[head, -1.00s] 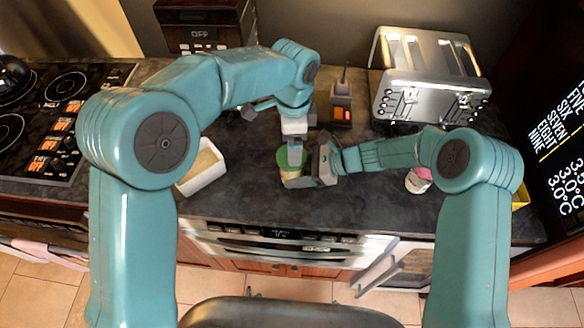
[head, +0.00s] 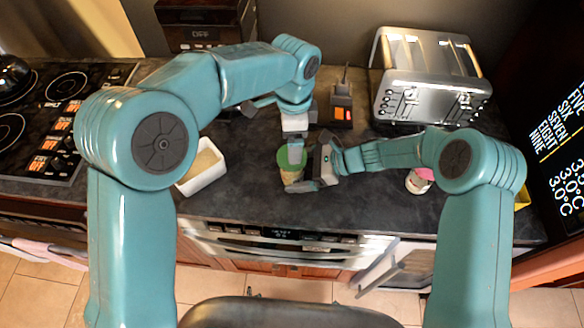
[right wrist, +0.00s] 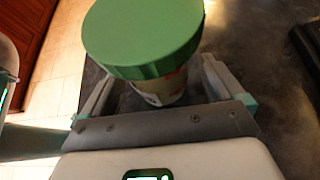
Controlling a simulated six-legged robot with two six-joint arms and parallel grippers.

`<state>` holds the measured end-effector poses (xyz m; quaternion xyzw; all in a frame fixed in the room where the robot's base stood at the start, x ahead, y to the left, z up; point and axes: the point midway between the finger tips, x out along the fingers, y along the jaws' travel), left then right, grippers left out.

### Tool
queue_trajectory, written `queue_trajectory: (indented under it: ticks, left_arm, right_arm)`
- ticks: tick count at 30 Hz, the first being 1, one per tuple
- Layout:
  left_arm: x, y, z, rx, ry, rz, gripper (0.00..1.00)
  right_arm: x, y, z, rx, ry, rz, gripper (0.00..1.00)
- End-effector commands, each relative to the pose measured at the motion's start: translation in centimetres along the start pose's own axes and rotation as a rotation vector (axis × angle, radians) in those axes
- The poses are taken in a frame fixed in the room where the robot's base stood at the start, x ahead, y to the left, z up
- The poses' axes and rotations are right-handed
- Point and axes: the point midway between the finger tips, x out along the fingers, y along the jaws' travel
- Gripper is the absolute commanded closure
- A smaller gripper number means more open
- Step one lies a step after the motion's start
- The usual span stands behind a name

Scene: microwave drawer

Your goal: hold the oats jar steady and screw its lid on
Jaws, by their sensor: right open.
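The oats jar (head: 290,177) stands on the dark counter with its green lid (head: 290,158) on top. In the right wrist view the lid (right wrist: 142,35) covers the jar's top, and part of the label (right wrist: 162,88) shows below; how tightly it sits I cannot tell. My right gripper (head: 300,170) reaches in from the right, low at the jar. Its fingers are open, one on each side of the jar, with gaps visible in the right wrist view. My left gripper (head: 295,138) points down just above and behind the lid; its fingertips are too small and hidden to read.
A white open container (head: 203,168) stands left of the jar. A small dark device (head: 341,105) and a silver toaster (head: 425,80) are behind to the right. A pink-topped cup (head: 419,181) is under my right arm. The counter's front edge is close.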

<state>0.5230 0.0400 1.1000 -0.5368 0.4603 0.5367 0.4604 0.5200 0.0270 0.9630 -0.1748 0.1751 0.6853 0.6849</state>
Motion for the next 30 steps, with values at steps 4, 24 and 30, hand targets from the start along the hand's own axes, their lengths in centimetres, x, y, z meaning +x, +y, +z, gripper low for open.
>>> queue_trajectory:
  ticks: [4,24,30]
  left_arm:
    - [0.0,0.0,0.0,0.000,0.000,0.000,0.08]
    - [0.0,0.0,0.0,0.000,0.000,0.000,0.08]
    - [0.0,0.0,0.0,0.000,0.000,0.000,0.08]
  right_arm:
    - [-2.5,-0.1,0.0,0.000,0.000,-0.005,0.05]
    - [-11.8,0.0,0.0,0.000,0.000,0.000,0.05]
    - [-11.7,0.0,0.0,0.000,0.000,-0.001,0.05]
